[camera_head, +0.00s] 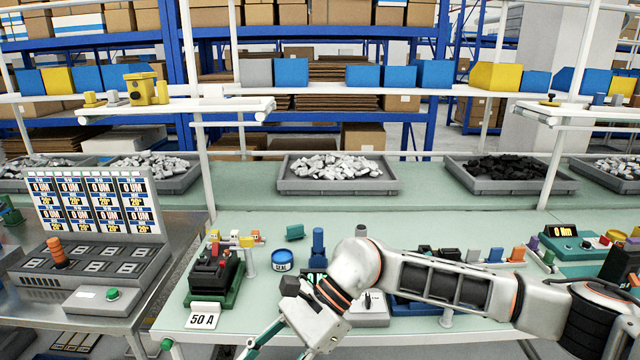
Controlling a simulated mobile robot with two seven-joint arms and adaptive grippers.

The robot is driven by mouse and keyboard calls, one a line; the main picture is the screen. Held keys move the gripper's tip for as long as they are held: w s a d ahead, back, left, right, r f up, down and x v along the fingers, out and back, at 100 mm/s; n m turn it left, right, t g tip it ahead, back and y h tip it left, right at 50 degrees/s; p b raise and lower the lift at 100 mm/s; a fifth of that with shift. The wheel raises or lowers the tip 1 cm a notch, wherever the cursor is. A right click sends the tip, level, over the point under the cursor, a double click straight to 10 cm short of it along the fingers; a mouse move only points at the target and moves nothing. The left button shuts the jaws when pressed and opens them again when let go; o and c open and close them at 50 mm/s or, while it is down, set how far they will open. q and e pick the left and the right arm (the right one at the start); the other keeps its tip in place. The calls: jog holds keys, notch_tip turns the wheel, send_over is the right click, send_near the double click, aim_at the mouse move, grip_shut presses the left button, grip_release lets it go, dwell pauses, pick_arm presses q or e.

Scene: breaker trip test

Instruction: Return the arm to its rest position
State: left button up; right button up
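My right arm (440,280) comes in from the right and lies across the workbench. Its white wrist bends down toward the front edge. My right gripper (268,340) is at the bottom of the view, over the front edge of the bench and low to the right of the 50 A card. Its fingertips are partly cut off by the frame, so I cannot tell its opening or whether it holds anything. A dark breaker (212,268) with red parts sits on a green base behind the 50 A card (204,316), apart from the gripper. My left gripper is not in view.
A test panel (98,212) with several displays and an orange knob stands on the metal table at left. Blue and green fixtures (318,245) stand behind my wrist. My forearm partly hides others. Grey trays (338,187) line the back.

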jog(key=s+a+r+m+g+y, duration=0.1)
jog(key=s+a+r+m+y, duration=0.3)
jog(key=a+r+m+y, duration=0.15)
jog(key=w+r+m+t+y, duration=0.3)
jog(key=w+m+t+y, duration=0.15)
jog(key=m+y, duration=0.4)
jog(key=w+d+f+m+t+h, duration=0.2)
jog(key=w+d+m+t, duration=0.3)
jog(key=m+t, duration=0.8)
jog(key=w+d+f+m+t+h, duration=0.25)
jog(key=d+f+m+h, duration=0.35)
jog(key=m, duration=0.3)
jog(key=w+d+f+m+t+h, duration=0.1)
jog(key=d+f+m+t+h, duration=0.25)
jog(key=d+f+m, duration=0.55)
jog(key=s+d+f+m+g+h, duration=0.3)
jog(key=s+d+f+m, duration=0.3)
jog(key=f, duration=0.5)
jog(key=s+d+f+m+g+h, duration=0.3)
jog(key=s+d+f+m+h, duration=0.3)
jog(key=s+d+f, duration=0.3)
notch_tip(320, 180, down, 2)
jog(key=shift+d+f+m, duration=0.2)
jog(key=shift+d+m, duration=0.3)
